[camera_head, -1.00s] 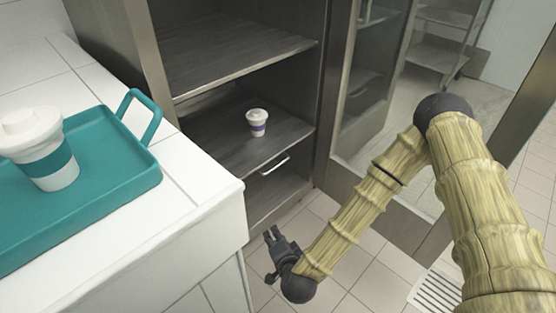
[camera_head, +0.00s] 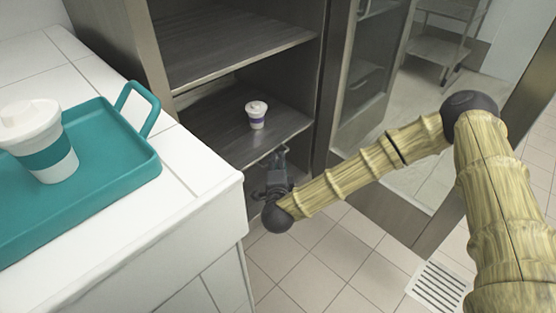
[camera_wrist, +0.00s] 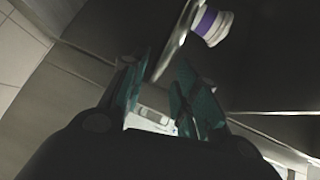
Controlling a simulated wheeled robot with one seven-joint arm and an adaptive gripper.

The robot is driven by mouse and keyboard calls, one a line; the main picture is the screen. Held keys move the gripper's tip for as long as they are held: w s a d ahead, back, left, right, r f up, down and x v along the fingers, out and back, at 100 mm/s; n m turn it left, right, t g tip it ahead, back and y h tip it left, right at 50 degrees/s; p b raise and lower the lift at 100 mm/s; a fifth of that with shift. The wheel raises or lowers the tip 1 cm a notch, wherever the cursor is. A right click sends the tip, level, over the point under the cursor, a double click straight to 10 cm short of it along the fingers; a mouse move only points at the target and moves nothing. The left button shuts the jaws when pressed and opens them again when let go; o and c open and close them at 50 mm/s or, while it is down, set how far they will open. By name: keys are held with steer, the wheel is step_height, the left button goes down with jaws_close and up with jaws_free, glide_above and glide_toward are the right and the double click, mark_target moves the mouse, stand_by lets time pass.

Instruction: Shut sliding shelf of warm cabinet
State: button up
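The warm cabinet (camera_head: 170,75) stands open, with a dark upper shelf (camera_head: 225,40). Below it, the sliding shelf (camera_head: 215,125) carries a white cup with a purple band (camera_head: 257,116). My gripper (camera_head: 277,152) is at the shelf's front edge, close to its metal handle. In the wrist view, the fingers (camera_wrist: 160,65) are spread apart, with the bright handle bar (camera_wrist: 175,42) just beyond the fingertips. The cup also shows in the wrist view (camera_wrist: 212,25). I cannot tell whether a finger touches the handle.
A white tiled counter (camera_head: 205,165) stands at left, close to my gripper. A teal tray (camera_head: 110,140) on it holds a white cup with a teal band (camera_head: 40,140). The glass door (camera_head: 400,110) is at right. Tiled floor (camera_head: 320,250) lies open below.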

steer(key=shift+w+f+b, duration=0.15)
steer(key=shift+w+b, duration=0.05)
steer(key=shift+w, duration=0.7)
steer(key=shift+w+f+b, duration=0.1)
steer(key=shift+w+b, duration=0.1)
steer(key=shift+w, duration=0.7)
steer(key=shift+s, duration=0.1)
jaws_close()
